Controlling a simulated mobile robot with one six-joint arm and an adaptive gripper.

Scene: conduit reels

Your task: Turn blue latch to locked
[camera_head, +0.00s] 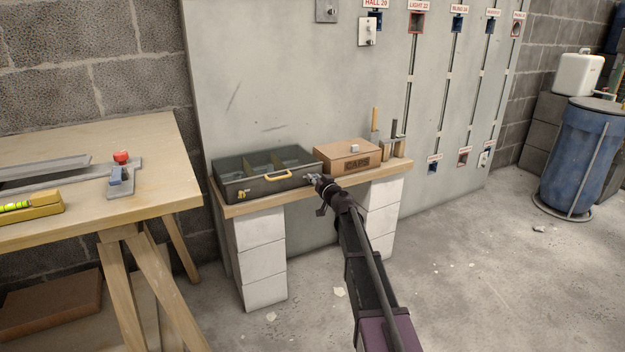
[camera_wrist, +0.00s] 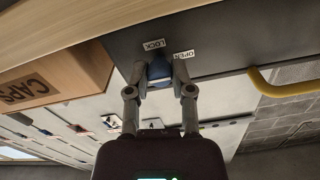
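The grey metal toolbox (camera_head: 262,192), lid open, sits on the shelf with its front toward me. In the wrist view the blue latch (camera_wrist: 159,70) is on the toolbox front (camera_wrist: 125,52), beside a LOCK label (camera_wrist: 153,44) and an OPEN label (camera_wrist: 184,54). My gripper (camera_wrist: 159,76) has one finger on each side of the latch and appears shut on it. The latch's exact angle is partly hidden by the fingers. In the head view my gripper (camera_head: 316,179) is at the toolbox's right front corner and hides the latch.
A yellow handle (camera_head: 266,178) and a yellow latch (camera_head: 242,194) are on the toolbox front. A CAPS box (camera_head: 346,156) stands close on the right. A wooden workbench (camera_head: 160,185) with tools is at left. The floor at right is mostly clear.

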